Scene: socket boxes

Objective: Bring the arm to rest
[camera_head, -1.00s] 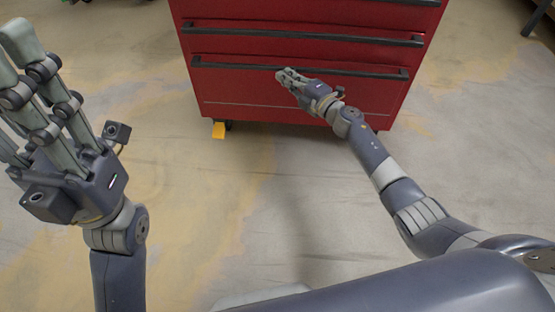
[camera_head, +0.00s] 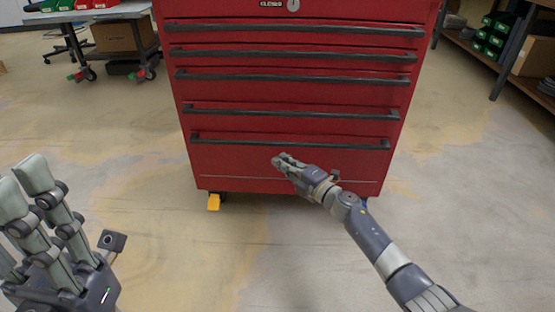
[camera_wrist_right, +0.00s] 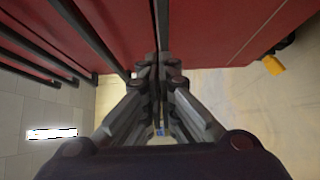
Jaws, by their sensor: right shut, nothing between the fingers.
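My right gripper (camera_head: 283,160) is in front of the lowest drawer of a red tool cabinet (camera_head: 290,170) in the head view. Its arm comes in from the lower right. In the right wrist view the fingers of this gripper (camera_wrist_right: 158,65) meet, shut with nothing between them, and the red cabinet front (camera_wrist_right: 215,30) fills the top. I cannot tell whether the fingertips touch the cabinet. My left gripper (camera_head: 25,180) points upward at the lower left of the head view, its fingers apart and nothing seen between them.
The cabinet's drawers look closed, with long dark handles (camera_head: 290,142). It stands on casters, one with a yellow lever (camera_head: 213,202). A wheeled table (camera_head: 90,15) with bins is at the back left, a shelf (camera_head: 510,70) at the back right. The floor between is clear.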

